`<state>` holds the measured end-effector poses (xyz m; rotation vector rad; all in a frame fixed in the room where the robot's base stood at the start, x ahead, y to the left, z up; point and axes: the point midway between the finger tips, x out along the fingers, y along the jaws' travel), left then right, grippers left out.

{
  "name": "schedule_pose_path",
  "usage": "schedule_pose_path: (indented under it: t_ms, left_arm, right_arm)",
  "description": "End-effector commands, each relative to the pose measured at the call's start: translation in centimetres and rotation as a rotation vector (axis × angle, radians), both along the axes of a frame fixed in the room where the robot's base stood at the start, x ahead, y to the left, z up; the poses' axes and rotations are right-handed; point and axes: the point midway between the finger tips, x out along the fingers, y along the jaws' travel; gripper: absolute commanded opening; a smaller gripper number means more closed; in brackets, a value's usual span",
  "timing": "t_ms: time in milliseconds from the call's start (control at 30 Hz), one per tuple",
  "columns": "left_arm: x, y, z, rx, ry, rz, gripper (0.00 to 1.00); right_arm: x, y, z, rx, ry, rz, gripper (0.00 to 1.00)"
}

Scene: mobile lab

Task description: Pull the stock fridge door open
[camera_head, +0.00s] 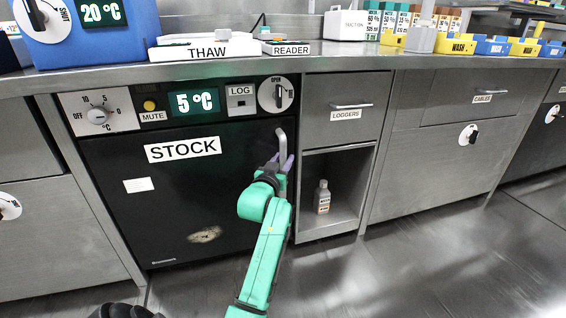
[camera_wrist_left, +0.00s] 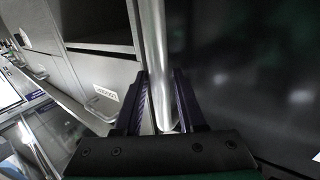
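The stock fridge (camera_head: 110,215) has a dark door marked STOCK (camera_head: 183,149), which looks shut in the head view. Its metal bar handle (camera_head: 282,140) is upright near the door's right edge. My left gripper (camera_head: 281,163) is at the lower part of the handle. In the left wrist view, the handle (camera_wrist_left: 157,60) runs between the two fingers of my left gripper (camera_wrist_left: 163,100). The fingers are apart, one on each side of the bar, and a gap shows beside it. My right gripper is not in view.
Above the door is a panel with a 5 °C display (camera_head: 194,102) and knobs. To the right are a LOGGERS drawer (camera_head: 343,104) and an open cubby with a bottle (camera_head: 322,197). The counter (camera_head: 330,60) above holds boxes and trays. The floor (camera_head: 400,270) in front is clear.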

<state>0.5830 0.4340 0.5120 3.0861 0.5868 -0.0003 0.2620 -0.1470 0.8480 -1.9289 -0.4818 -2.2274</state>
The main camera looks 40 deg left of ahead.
Motion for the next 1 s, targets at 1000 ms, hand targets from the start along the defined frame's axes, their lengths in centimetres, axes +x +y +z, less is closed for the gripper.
schedule_pose_path:
  t_ms: [1000]
  left_arm:
    - [0.10,0.05,0.01,0.000,0.000,0.000,0.00]
  right_arm:
    - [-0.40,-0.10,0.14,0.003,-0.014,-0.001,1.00]
